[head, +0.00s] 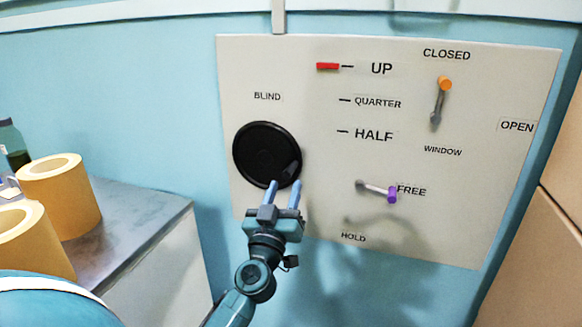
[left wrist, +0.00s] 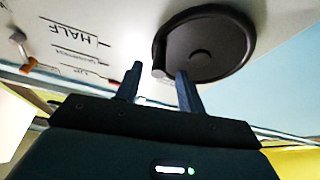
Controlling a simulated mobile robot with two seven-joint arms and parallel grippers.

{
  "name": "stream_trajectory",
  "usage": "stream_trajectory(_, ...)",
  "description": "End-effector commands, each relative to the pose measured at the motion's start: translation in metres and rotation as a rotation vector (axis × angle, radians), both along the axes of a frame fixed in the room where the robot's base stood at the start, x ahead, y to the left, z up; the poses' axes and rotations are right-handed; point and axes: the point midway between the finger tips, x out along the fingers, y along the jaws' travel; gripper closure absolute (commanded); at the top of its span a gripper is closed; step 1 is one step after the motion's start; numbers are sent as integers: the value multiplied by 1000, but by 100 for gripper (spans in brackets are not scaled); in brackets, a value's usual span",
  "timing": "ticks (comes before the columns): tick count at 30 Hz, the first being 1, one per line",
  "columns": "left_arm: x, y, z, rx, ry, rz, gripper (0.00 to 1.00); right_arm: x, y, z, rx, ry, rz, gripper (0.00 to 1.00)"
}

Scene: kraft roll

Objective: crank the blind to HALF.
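The black round blind crank (head: 262,150) is on the white panel under the label BLIND; it also shows in the left wrist view (left wrist: 212,45). Its dark knob (head: 291,169) is at the disc's lower right. My left gripper (head: 284,184) is open just below the knob, fingers pointing up at it. In the left wrist view its fingers (left wrist: 157,74) stand apart with the knob's end near the gap; I cannot tell whether they touch it. The red blind marker (head: 328,66) is level with UP, above QUARTER and HALF (head: 373,135). My right gripper is not in view.
The purple-tipped lever (head: 378,190) points to FREE, with HOLD below it. The orange-tipped window lever (head: 440,100) points up to CLOSED. Kraft rolls (head: 60,195) and a dark bottle (head: 12,145) stand on a grey counter (head: 135,230) at left. Brown boxes (head: 530,255) are at right.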

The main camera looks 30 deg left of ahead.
Motion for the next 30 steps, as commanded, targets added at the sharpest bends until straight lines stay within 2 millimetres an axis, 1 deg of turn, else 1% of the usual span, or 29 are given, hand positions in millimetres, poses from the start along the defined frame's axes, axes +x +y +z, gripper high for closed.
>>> stream_trajectory(1, 10, 4, 7, 2, -3, 1, 61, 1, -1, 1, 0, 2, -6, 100)
stream_trajectory(3, 22, 8, 11, 1, -2, 2, 61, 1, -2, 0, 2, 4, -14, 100)
stream_trajectory(9, 47, 16, 20, 1, -1, 1, 61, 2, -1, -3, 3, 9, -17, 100)
stream_trajectory(14, 55, 18, 23, 0, 1, 0, 61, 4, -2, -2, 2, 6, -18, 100)
stream_trajectory(22, 56, 18, 23, 1, 1, -1, 61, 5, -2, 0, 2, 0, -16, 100)
stream_trajectory(23, 56, 18, 23, 1, 1, -1, 63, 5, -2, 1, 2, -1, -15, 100)
stream_trajectory(30, 55, 18, 23, 1, 1, -1, 83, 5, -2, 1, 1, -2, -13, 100)
